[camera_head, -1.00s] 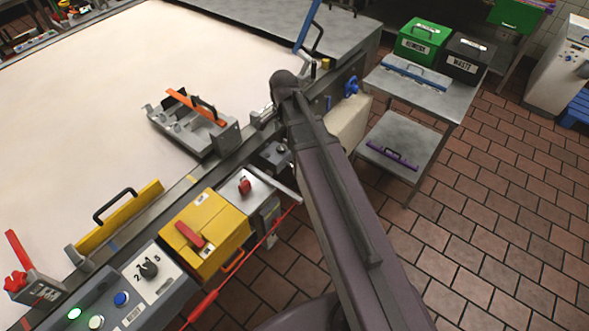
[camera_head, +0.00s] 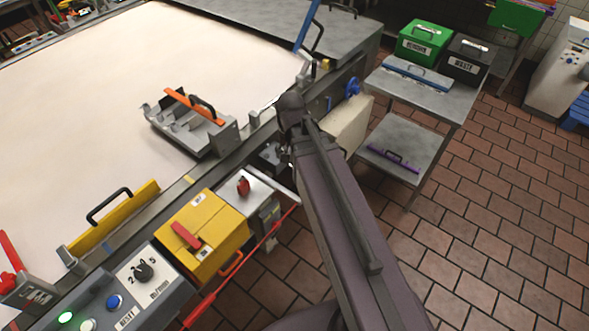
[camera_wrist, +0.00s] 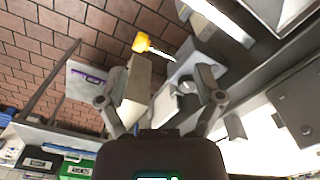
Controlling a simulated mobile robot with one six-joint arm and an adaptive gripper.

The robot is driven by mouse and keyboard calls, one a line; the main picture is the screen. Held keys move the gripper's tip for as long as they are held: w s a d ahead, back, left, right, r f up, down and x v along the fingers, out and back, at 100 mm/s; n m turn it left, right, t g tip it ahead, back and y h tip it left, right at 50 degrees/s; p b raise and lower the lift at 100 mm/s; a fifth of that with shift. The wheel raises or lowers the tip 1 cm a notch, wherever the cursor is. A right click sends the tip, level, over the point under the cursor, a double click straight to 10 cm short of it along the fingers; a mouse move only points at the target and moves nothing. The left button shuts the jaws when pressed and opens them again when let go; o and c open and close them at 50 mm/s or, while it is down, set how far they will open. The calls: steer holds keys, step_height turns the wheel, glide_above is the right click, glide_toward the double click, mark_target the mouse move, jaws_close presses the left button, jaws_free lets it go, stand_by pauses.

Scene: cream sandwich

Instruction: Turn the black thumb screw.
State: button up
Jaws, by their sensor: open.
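I cannot make out the black thumb screw for certain in either view. In the wrist view my gripper (camera_wrist: 161,98) is open, with its two grey fingers apart and no object held between them. Beyond the fingers are a cream block (camera_wrist: 136,92) and grey metal machine parts (camera_wrist: 192,64) at the side of the line. In the head view my dark arm reaches over the near edge of the conveyor (camera_head: 258,138) and hides the gripper and what lies just beyond it.
A grey fixture with an orange bar (camera_head: 193,107) sits over the cream belt. A yellow box (camera_head: 205,235) and a control panel with a black dial (camera_head: 143,271) stand at the lower left. A steel table (camera_head: 415,93) with bins is at the right. Tiled floor (camera_head: 480,210) is clear.

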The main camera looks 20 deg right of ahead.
steer(key=shift+s+f+n+b, duration=0.25)
steer(key=shift+s+n, duration=0.4)
steer(key=shift+n, duration=0.05)
steer(key=shift+s+f+n+b, duration=0.2)
steer(key=shift+s+f+n, duration=0.1)
steer(key=shift+s+n, duration=0.4)
steer(key=shift+s+f+n+b, duration=0.25)
steer(key=shift+s+n, duration=0.35)
steer(key=shift+n, duration=0.1)
